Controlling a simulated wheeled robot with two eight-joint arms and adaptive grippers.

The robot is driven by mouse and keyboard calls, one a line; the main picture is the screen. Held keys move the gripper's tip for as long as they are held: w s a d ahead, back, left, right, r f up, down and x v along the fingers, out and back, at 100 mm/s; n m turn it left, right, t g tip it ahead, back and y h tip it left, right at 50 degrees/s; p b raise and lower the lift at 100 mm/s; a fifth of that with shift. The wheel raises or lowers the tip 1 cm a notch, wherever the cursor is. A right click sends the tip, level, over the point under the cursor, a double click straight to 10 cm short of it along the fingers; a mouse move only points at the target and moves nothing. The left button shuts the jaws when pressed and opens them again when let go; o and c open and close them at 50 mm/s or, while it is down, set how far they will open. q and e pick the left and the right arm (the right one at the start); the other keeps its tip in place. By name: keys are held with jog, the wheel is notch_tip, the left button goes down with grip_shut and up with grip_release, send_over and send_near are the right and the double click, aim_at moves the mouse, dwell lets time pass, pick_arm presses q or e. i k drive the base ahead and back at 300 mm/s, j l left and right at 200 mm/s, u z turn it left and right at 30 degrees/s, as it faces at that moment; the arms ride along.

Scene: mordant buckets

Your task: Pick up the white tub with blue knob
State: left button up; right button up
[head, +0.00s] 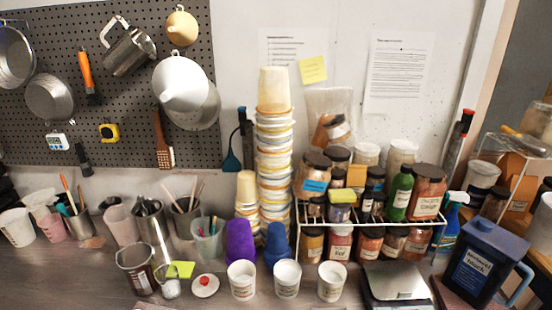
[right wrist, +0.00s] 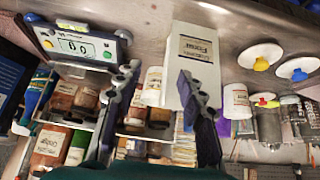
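In the right wrist view, a round white top with a blue knob (right wrist: 298,70) shows near the right edge, with a similar white top with a yellow knob (right wrist: 261,56) beside it. The sides of the blue-knob tub are hidden in this view, and I cannot find it in the head view. My right gripper (right wrist: 158,72) has its two fingers apart with nothing held between them. The blue-knob top is well to the right of these fingers. My left gripper shows in neither view.
Three open white tubs (head: 287,280) stand along the bench, near a lid with a red knob (head: 205,285). A scale (head: 396,283) and a dark blue jug (head: 485,262) are at right. A wire rack (head: 372,223) of jars and a tall cup stack (head: 274,150) stand behind.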

aim_at(288, 273)
jog(key=l, duration=0.65)
jog(key=i+l+z, duration=0.1)
jog(key=l, duration=0.6)
